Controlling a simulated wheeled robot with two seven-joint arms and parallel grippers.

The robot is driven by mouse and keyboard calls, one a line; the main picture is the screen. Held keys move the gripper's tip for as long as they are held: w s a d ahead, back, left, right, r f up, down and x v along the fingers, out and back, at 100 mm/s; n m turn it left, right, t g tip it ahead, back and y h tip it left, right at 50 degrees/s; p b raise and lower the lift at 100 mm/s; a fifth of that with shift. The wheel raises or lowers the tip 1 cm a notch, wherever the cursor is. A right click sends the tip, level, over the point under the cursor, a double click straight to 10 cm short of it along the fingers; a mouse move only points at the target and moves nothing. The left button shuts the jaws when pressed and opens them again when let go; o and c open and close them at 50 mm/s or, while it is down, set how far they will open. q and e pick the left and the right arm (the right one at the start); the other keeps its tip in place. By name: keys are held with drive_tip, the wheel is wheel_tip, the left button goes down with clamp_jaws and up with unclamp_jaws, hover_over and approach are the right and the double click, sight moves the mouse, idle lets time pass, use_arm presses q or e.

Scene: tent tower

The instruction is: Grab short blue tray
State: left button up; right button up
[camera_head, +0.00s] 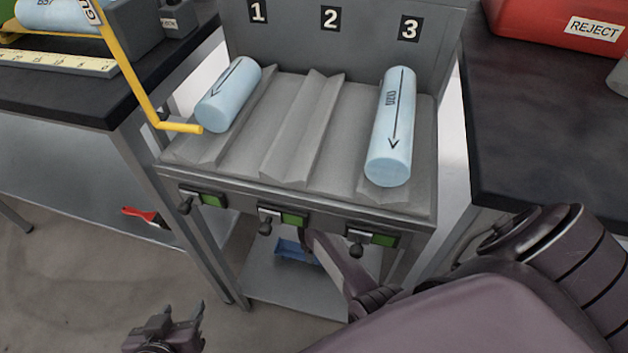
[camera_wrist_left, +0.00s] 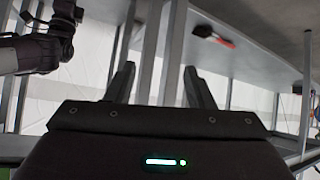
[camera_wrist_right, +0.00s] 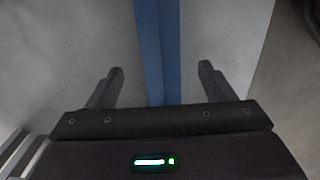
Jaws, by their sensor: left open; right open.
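The short blue tray (camera_head: 291,251) lies on the lower shelf under the grey numbered stand, partly hidden by my right arm and the stand. In the right wrist view a blue strip (camera_wrist_right: 158,45), apparently part of the tray, runs between the open fingers of my right gripper (camera_wrist_right: 161,68). I cannot tell whether the fingers touch it. In the head view the right gripper's fingers are hidden. My left gripper (camera_head: 184,309) is open and empty, low in front of the stand; its fingers also show in the left wrist view (camera_wrist_left: 159,68).
Two light blue cylinders (camera_head: 229,94) (camera_head: 391,125) lie on the stand's ridged top (camera_head: 290,130). Knobs and green panels line its front. Black tables stand left (camera_head: 70,100) and right (camera_head: 540,120). A red-handled tool (camera_head: 145,215) lies on the left table's lower shelf.

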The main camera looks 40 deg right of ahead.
drive_tip(key=shift+f, duration=0.55)
drive_tip(key=shift+f+b, duration=0.7)
use_arm(q)
drive_tip(key=w+r+t+h, duration=0.1)
drive_tip(key=w+r+t, duration=0.15)
drive_tip(key=r, duration=0.35)
drive_tip(key=w+r+t+h+b, duration=0.1)
drive_tip(key=w+r+t, duration=0.15)
drive_tip(key=r, duration=0.25)
drive_tip(key=w+r+t+h, duration=0.1)
drive_tip(key=w+r+t, duration=0.1)
drive_tip(key=r+t, duration=0.3)
use_arm(e)
drive_tip(key=shift+f, duration=0.65)
wheel_tip(320, 180, down, 2)
drive_tip(key=shift+f+b, duration=0.15)
drive_tip(key=shift+b, duration=0.6)
drive_tip(key=c, duration=1.2)
use_arm(q)
drive_tip(key=s+a+r+t+h, duration=0.1)
drive_tip(key=r+t, duration=0.4)
drive_tip(key=r, duration=0.8)
drive_tip(key=s+h, duration=0.1)
drive_tip(key=s, duration=0.1)
drive_tip(key=shift+s+h, duration=0.35)
drive_tip(key=shift+h, duration=0.05)
drive_tip(key=shift+a, duration=0.1)
